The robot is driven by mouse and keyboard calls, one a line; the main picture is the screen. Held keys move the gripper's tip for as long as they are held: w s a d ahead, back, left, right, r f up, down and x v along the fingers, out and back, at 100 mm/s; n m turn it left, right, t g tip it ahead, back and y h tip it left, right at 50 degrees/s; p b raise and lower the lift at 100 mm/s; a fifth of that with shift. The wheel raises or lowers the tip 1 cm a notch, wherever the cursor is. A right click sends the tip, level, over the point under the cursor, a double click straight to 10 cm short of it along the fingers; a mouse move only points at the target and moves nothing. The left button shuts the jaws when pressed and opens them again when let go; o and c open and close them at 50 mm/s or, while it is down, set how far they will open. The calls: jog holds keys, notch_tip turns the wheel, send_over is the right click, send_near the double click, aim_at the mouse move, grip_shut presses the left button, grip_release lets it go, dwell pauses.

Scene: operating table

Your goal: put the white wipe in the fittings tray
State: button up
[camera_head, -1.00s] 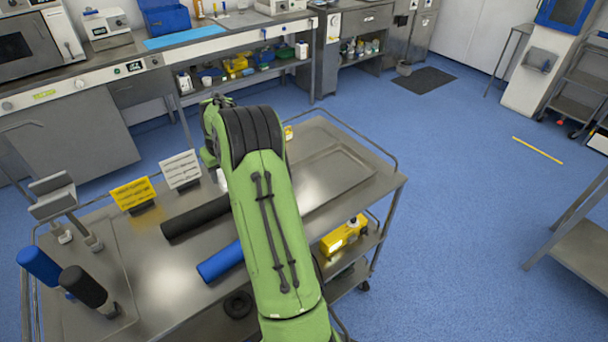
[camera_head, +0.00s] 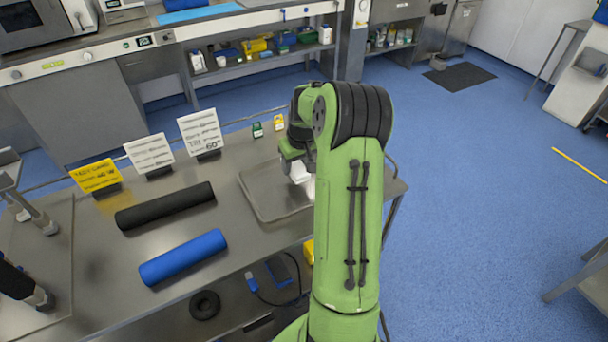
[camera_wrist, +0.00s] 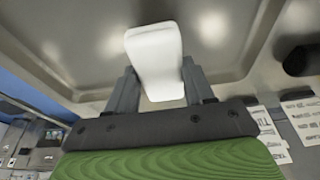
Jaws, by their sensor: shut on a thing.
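The white wipe (camera_wrist: 155,58) is between the two fingers of my gripper (camera_wrist: 160,92) in the wrist view, and the fingers are shut on it. In the head view the wipe (camera_head: 300,172) shows as a small white patch beside my arm. The fittings tray (camera_head: 256,205) is the shallow metal tray on the table, partly hidden behind my arm. The wipe and gripper are over this tray. In the wrist view the tray (camera_wrist: 85,55) fills the ground behind the wipe. I cannot tell whether the wipe touches it.
A black roll (camera_head: 165,206) and a blue roll (camera_head: 183,257) lie left of the tray. A yellow sign (camera_head: 96,175) and two white signs (camera_head: 150,153) (camera_head: 200,131) stand along the far edge. Small green and yellow items (camera_head: 257,130) (camera_head: 278,122) stand behind the tray.

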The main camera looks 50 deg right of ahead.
aim_at(297, 173)
notch_tip(297, 173, down, 4)
jog(key=shift+d+f+b, duration=0.1)
jog(key=shift+f+b, duration=0.05)
jog(key=shift+b, duration=0.2)
jog(key=shift+f, duration=0.15)
jog(key=o, duration=0.9)
jog(key=shift+o, duration=0.2)
